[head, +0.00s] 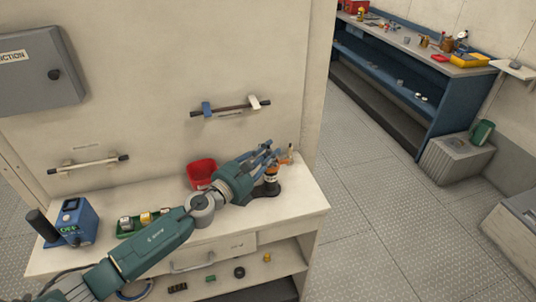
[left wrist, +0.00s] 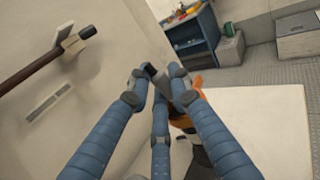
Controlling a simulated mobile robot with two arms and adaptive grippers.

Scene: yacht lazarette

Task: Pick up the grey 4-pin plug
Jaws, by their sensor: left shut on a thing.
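My left gripper (head: 268,157) is above the right back part of the white worktop, close to the wall. In the left wrist view its blue fingers (left wrist: 158,80) are closed around a small dark grey piece (left wrist: 153,73), which looks like the grey 4-pin plug. The fingers hide most of it, and I cannot make out its pins. A dark stand (head: 268,190) with an orange-and-white part is just below the fingers; I cannot tell whether the held piece is clear of it. My right gripper is not in view.
A red bin (head: 201,173) stands behind my left arm. A green tray (head: 125,233) with small blocks and a blue device (head: 78,221) are at left. Wall rails (head: 230,108) are above. The worktop's right front is clear.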

